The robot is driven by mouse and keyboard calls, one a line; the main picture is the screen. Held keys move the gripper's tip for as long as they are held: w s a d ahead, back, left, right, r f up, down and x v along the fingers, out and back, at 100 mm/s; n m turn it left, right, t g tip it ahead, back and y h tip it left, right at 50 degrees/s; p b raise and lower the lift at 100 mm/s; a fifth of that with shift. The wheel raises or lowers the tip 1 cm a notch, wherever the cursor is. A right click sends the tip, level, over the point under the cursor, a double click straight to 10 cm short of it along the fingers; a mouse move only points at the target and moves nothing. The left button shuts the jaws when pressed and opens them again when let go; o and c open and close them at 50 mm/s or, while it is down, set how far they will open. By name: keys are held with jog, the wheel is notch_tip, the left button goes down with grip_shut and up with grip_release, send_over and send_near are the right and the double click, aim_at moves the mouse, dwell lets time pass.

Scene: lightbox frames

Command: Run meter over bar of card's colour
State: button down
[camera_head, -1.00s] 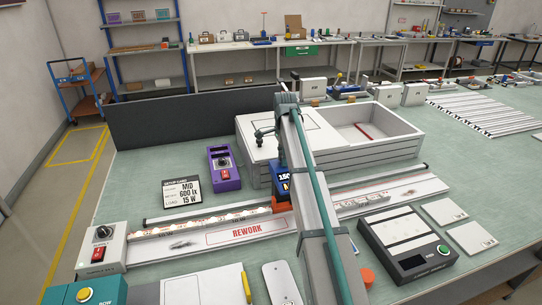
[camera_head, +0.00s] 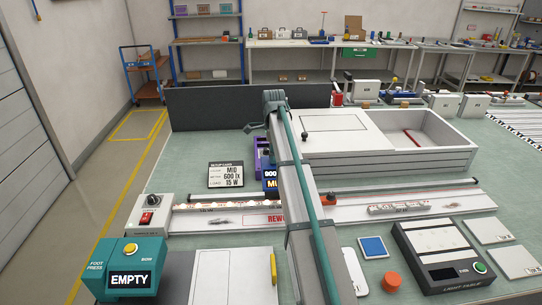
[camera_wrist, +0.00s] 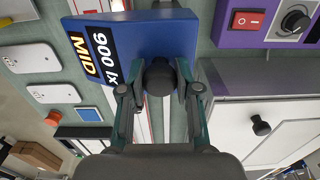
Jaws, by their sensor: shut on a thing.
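My gripper (camera_wrist: 158,90) is shut on the black knob (camera_wrist: 159,76) of a blue meter (camera_wrist: 128,38), whose display reads 900 lx MID. In the head view the meter (camera_head: 271,178) is over the rail, partly behind my arm, which hides the gripper. A lit bar (camera_head: 235,206) lies along the left part of the rail. A second, unlit-looking bar (camera_head: 397,209) lies at the right. The black setup card (camera_head: 226,174) reads MID, 600 lx, 15 W. Whether the meter touches the lit bar cannot be told.
A purple box (camera_wrist: 262,35) with a red switch is beside the meter. A supply box (camera_head: 150,214) stands at the rail's left end. A teal box (camera_head: 128,268) shows EMPTY. A large white tray (camera_head: 450,160) stands behind, a light table (camera_head: 440,255) in front.

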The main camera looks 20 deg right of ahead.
jog(key=c, duration=0.8)
grip_release()
notch_tip(320, 180, up, 12)
notch_tip(320, 180, down, 12)
jog(key=shift+f, duration=0.1)
jog(key=shift+d, duration=0.2)
jog(key=shift+s+d, duration=0.2)
jog(key=shift+d, duration=0.35)
